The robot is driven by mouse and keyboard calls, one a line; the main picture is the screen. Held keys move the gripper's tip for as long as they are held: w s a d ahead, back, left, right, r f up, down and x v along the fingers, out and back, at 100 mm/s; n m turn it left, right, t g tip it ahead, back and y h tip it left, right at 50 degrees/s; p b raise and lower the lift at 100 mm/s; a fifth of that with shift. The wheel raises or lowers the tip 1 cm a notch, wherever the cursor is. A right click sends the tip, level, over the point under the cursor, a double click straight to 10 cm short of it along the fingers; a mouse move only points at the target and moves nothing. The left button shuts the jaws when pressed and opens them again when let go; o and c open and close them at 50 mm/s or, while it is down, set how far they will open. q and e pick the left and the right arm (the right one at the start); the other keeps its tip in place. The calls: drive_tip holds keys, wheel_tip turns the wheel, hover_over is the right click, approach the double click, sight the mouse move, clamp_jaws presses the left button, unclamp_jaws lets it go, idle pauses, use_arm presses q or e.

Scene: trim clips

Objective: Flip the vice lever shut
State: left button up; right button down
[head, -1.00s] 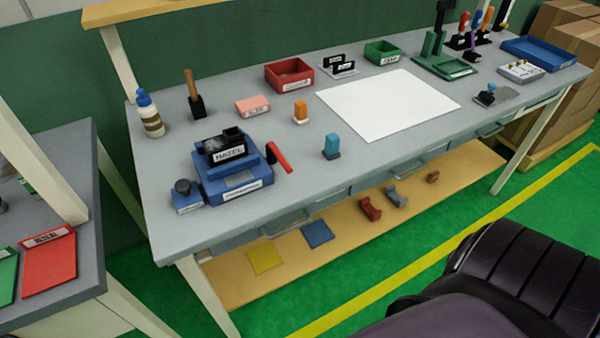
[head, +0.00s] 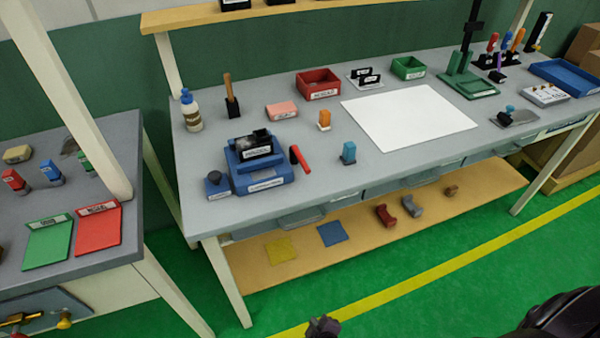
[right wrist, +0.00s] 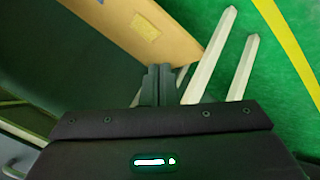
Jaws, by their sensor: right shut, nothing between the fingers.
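The blue vice (head: 262,172) stands on the left part of the grey workbench (head: 330,178), with a black labelled block (head: 250,146) at its top. Its red lever (head: 299,158) sticks out at the vice's right side, tilted up and away from the body. My right gripper (head: 323,327) shows only as a dark tip at the bottom edge of the head view, low over the floor and well away from the vice. In the right wrist view its fingers (right wrist: 157,85) are together and empty. My left gripper is not in view.
A small blue block with a black knob (head: 215,181) sits left of the vice. A teal-topped piece (head: 348,153), an orange-topped piece (head: 324,120) and a white sheet (head: 408,116) lie to its right. A lower wooden shelf (head: 365,226) juts out under the bench.

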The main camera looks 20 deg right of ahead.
drive_tip(key=w+a+r+n+t+h+p, duration=0.1)
drive_tip(key=w+r, duration=0.3)
drive_tip(key=r, duration=0.9)
drive_tip(key=w+a+r+n+t+h+p, duration=0.1)
drive_tip(key=w+r+t+p, duration=0.2)
drive_tip(key=r, duration=1.1)
drive_tip(key=w+a+r+n+t+h+p, duration=0.1)
drive_tip(key=w+r+t, duration=0.3)
drive_tip(key=r, duration=0.9)
drive_tip(key=shift+w+a+r+n+p, duration=0.2)
drive_tip(key=shift+w+n+p, duration=0.4)
drive_tip(key=shift+w+p, duration=0.45)
drive_tip(key=shift+w, duration=0.15)
drive_tip(key=x, duration=0.3)
drive_tip(key=p+x, duration=0.1)
drive_tip(key=x, duration=0.2)
drive_tip(key=p+x, duration=0.1)
drive_tip(key=x, duration=0.3)
drive_tip(key=shift+d+r, duration=0.15)
drive_tip(key=shift+r, duration=0.15)
drive_tip(key=d, duration=0.1)
drive_tip(key=d+p, duration=0.1)
drive_tip(key=d, duration=0.1)
drive_tip(key=shift+d+f+p, duration=0.1)
drive_tip(key=shift+f+p, duration=0.2)
drive_tip(key=shift+f, duration=0.1)
drive_tip(key=shift+d+f, duration=0.1)
drive_tip(key=shift+d, duration=0.3)
